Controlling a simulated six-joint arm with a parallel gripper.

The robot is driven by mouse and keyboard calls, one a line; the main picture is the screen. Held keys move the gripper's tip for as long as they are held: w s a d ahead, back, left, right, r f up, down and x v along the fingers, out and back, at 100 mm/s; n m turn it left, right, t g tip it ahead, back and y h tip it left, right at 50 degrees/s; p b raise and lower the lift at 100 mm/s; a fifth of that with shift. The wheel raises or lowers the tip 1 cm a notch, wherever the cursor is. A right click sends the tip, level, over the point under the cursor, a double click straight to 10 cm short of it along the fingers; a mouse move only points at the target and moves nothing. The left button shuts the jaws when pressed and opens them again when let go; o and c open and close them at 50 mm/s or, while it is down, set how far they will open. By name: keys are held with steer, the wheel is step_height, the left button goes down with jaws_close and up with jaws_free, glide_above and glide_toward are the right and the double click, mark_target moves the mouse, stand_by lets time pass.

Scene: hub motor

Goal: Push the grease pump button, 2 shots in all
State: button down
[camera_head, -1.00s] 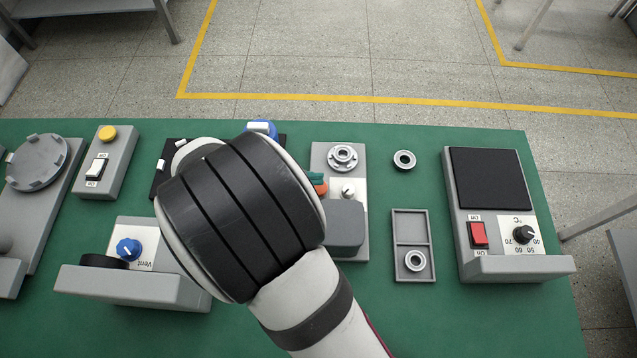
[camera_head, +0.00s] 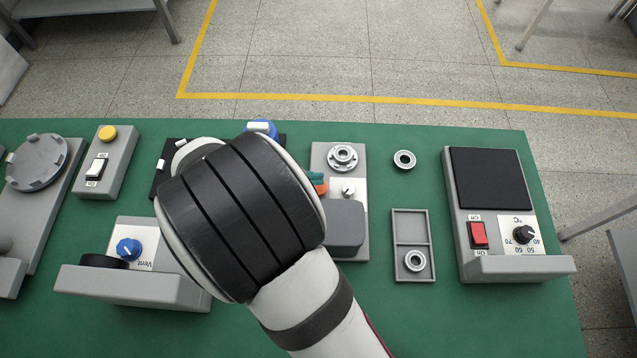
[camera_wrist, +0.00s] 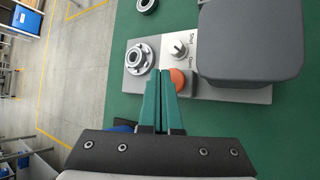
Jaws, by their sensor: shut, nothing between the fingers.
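A round orange button (camera_wrist: 178,78) sits on a grey unit (camera_wrist: 258,95), between a flanged ring fitting (camera_wrist: 140,58) and a large dark grey block (camera_wrist: 250,40). In the head view, only a bit of orange (camera_head: 320,189) shows past my arm. My gripper (camera_wrist: 160,73) is shut and empty, its green fingers pointing at the unit. The fingertips are right beside the orange button and overlap its edge in the wrist view. I cannot tell whether they touch it or whether it is pressed down.
A small knob (camera_wrist: 179,49) marked Shut and Open is close to the fingertips. To the right in the head view are a loose ring (camera_head: 404,160), a tray (camera_head: 399,268) and a heater unit (camera_head: 487,178). A switch box with a yellow button (camera_head: 107,133) stands at the left.

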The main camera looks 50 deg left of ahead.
steer(key=shift+f, duration=0.4)
steer(key=shift+f, duration=0.9)
stand_by(0.9)
steer(key=shift+r, duration=1.35)
steer(key=shift+r, duration=2.5)
